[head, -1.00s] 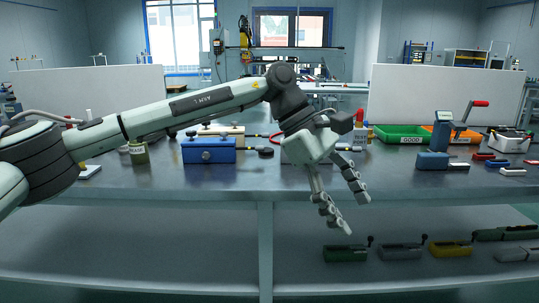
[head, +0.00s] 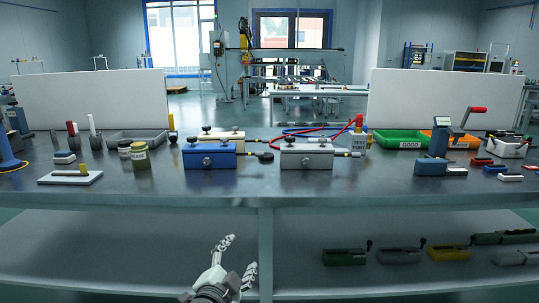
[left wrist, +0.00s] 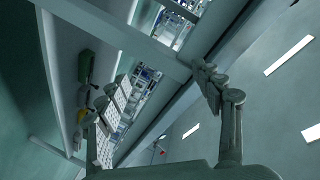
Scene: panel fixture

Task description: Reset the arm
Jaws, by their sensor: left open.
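My left gripper (head: 236,258) is at the bottom of the head view, in front of the bench and below the level of its top. Its two fingers are spread apart with nothing between them. In the left wrist view the two fingers (left wrist: 165,95) stand wide apart, and the view is tilted, with the bench frame (left wrist: 115,35) behind them. My right gripper is not in view.
The bench top (head: 330,185) holds a blue box (head: 210,158), a grey box (head: 307,157), a green tray (head: 400,139) and a red-handled device (head: 440,135). Several small units, including a yellow one (head: 450,249), rest on the lower shelf. The bench's front strip is clear.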

